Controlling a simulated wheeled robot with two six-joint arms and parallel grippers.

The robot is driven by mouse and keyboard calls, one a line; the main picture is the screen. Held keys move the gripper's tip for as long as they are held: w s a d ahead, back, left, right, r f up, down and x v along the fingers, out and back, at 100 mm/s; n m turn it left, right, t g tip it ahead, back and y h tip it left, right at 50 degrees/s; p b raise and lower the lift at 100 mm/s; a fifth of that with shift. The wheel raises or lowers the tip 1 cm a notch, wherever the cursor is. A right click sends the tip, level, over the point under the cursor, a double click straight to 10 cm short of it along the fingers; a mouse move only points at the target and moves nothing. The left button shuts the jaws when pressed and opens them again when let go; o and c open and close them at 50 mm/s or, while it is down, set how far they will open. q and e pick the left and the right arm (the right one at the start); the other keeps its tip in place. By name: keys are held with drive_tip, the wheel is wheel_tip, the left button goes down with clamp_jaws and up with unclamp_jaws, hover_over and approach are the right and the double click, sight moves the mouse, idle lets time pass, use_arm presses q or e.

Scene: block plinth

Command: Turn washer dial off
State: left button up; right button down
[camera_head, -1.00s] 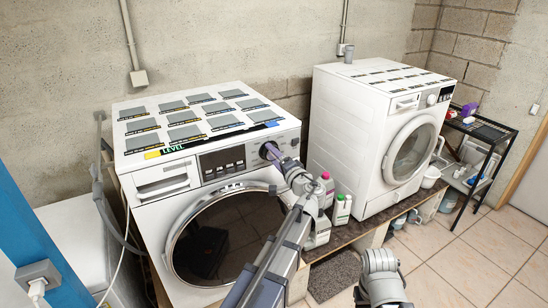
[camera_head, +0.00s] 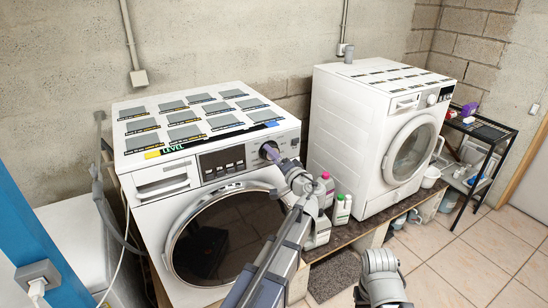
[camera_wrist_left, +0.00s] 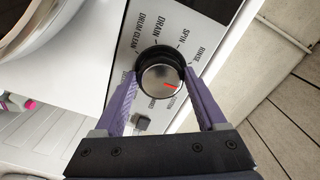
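The washer dial (camera_wrist_left: 158,78) is a round knob with a silver face, a black rim and a red mark pointing to the lower right in the left wrist view. Labels around it include DRUM CLEAN, DRAIN, SPIN and RINSE. It sits at the right of the left washer's (camera_head: 218,172) front panel. My left gripper (camera_wrist_left: 160,76) is open, its purple fingers on either side of the dial. A small gap shows on the left; I cannot tell whether the right finger touches. In the head view, my left gripper (camera_head: 272,154) partly covers the dial. My right gripper is not in view.
A second white machine (camera_head: 334,123) stands to the right. Bottles (camera_head: 341,209) stand on the plinth (camera_head: 350,238) between the machines. A black shelf rack (camera_head: 486,131) stands at the far right.

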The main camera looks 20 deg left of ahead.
use_arm(q)
drive_tip(key=o, duration=0.4)
drive_tip(key=shift+v, duration=3.95)
drive_tip(key=s+d+f+g+h, duration=0.3)
drive_tip(key=s+d+f+h, duration=0.1)
drive_tip(key=s+f, duration=0.35)
drive_tip(key=s+d+f+g+h, duration=0.35)
drive_tip(key=s+f, duration=0.25)
drive_tip(key=f, duration=0.3)
drive_tip(key=s+d+f+g+h, duration=0.1)
drive_tip(key=s+d, duration=0.3)
drive_tip(key=s+d+f+m+g+h, duration=0.1)
drive_tip(key=s+d+f+g+h, duration=0.1)
drive_tip(key=s+d, duration=0.1)
drive_tip(key=s+d+f+g+h, duration=0.1)
drive_tip(key=s+d+f+h, duration=0.1)
drive_tip(key=s+d, duration=0.2)
drive_tip(key=shift+s+d+f+m+g+h, duration=0.1)
drive_tip(key=shift+s+d+m+g+h, duration=0.1)
drive_tip(key=shift+d, duration=0.2)
drive_tip(key=shift+s+d+f+m+g+h, duration=0.1)
drive_tip(key=shift+s+d+g, duration=0.1)
drive_tip(key=shift+d, duration=0.25)
